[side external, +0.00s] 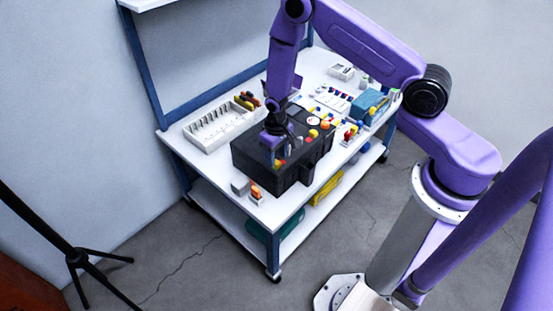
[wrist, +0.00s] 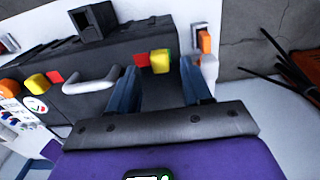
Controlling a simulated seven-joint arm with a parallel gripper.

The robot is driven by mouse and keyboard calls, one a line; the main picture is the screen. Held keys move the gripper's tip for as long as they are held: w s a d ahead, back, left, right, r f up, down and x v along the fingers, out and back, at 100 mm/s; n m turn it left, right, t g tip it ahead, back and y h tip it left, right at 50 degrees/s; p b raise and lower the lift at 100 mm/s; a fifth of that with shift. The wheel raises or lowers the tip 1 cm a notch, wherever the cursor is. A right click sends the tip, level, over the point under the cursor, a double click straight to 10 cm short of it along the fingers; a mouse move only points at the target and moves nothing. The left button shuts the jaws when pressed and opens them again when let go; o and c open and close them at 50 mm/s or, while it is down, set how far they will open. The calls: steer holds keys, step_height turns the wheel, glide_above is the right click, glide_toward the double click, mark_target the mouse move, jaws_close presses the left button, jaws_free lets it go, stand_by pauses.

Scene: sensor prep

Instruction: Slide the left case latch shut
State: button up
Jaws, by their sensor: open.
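The dark case (side external: 253,158) stands on the white bench, and its face with a grey handle (wrist: 92,82) shows in the wrist view. A yellow latch block (wrist: 160,62) sits on that face, with a red patch on its left and a thin green edge at its right. It is the left one of two in the side view (side external: 279,162). A second yellow latch (wrist: 36,82) has a red patch to its right. My gripper (wrist: 161,78) is open, its two blue fingers on either side of the first latch. I cannot tell whether they touch it. The gripper also shows at the case in the side view (side external: 274,150).
An orange-and-white switch block (wrist: 204,42) is just beyond the right finger. A white slotted tray (side external: 218,127) lies behind the case. Several small coloured parts and a teal box (side external: 369,105) crowd the right of the bench (side external: 292,215).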

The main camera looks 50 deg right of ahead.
mark_target(283, 162)
steer(key=shift+f, duration=1.15)
jaws_close()
steer(key=shift+d, duration=1.4)
jaws_free()
steer(key=shift+a, duration=0.1)
